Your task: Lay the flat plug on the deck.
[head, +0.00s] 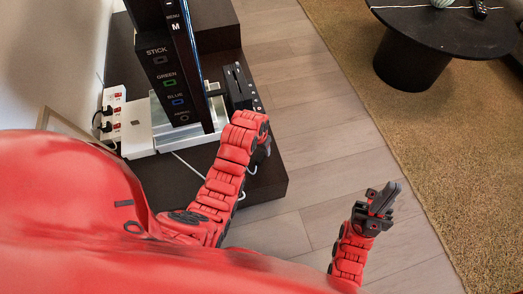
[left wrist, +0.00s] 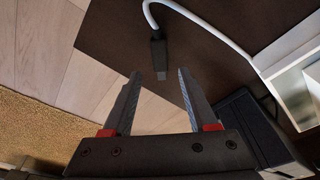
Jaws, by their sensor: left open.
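The flat plug (left wrist: 158,54) shows in the left wrist view, black with a flat silver tip, on the end of a white cable. It appears over the dark table top, close to its edge. I cannot tell whether it touches the surface. My left gripper (left wrist: 158,100) is open; the plug is in front of the gap between its fingers, not gripped. In the head view my left gripper (head: 262,155) is mostly hidden behind its red forearm. My right gripper (head: 383,199) hangs over the floor on the right; its finger gap is unclear. I cannot tell which thing is the deck.
The dark low table (head: 265,185) holds a tall black panel (head: 178,70) with labelled buttons, a black device (head: 240,88), a white box (head: 136,135) and a white power strip (head: 114,112). A round black table (head: 440,35) stands on the rug (head: 345,45). Bare floor (head: 310,125) lies between.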

